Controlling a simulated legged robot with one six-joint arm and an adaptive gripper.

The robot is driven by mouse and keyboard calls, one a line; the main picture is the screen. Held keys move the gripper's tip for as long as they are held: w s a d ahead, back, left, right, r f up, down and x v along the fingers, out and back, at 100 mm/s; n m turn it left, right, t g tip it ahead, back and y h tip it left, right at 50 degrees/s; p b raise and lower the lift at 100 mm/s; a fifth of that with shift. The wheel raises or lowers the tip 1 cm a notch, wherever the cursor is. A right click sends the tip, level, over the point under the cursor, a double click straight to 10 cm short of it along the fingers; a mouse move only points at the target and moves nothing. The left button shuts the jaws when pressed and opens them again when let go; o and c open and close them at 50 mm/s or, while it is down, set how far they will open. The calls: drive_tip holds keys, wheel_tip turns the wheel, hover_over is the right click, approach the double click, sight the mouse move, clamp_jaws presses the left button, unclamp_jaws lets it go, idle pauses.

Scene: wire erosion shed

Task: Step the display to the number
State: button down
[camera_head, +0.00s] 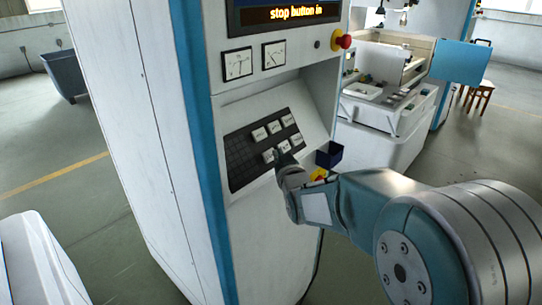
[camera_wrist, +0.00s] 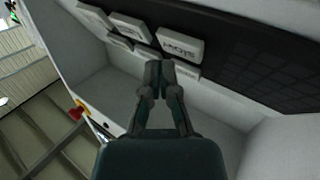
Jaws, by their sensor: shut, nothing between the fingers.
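The display (camera_head: 291,13) at the top of the machine cabinet reads "stop button in" in amber letters on a dark strip. A red stop button (camera_head: 342,41) on a yellow base sits to its right. Below, a dark keypad panel (camera_head: 241,160) on a sloped console carries several white keys (camera_head: 275,128) in two rows. My gripper (camera_head: 283,158) is shut and empty at the lower row of keys, hiding part of it. In the wrist view the closed fingertips (camera_wrist: 158,66) lie close to the white keys (camera_wrist: 181,48); I cannot tell whether they touch.
Two dial gauges (camera_head: 237,64) sit between display and keypad. A small dark blue bin (camera_head: 329,154) is fixed to the console's right, close to my arm. A white machine (camera_head: 385,115) stands behind on the right. Open floor (camera_head: 45,150) lies to the left.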

drive_tip(key=shift+a, duration=0.2)
drive_tip(key=shift+d, duration=0.15)
idle(0.3)
drive_tip(key=shift+w+a+f, duration=0.15)
drive_tip(key=shift+a+f, duration=0.05)
drive_tip(key=shift+a, duration=0.15)
drive_tip(key=shift+w+a+f, duration=0.15)
drive_tip(key=shift+a+f, duration=0.05)
idle(0.7)
idle(0.4)
drive_tip(key=shift+s+d+r, duration=0.35)
drive_tip(key=shift+d+r, duration=0.1)
drive_tip(key=shift+d, duration=0.1)
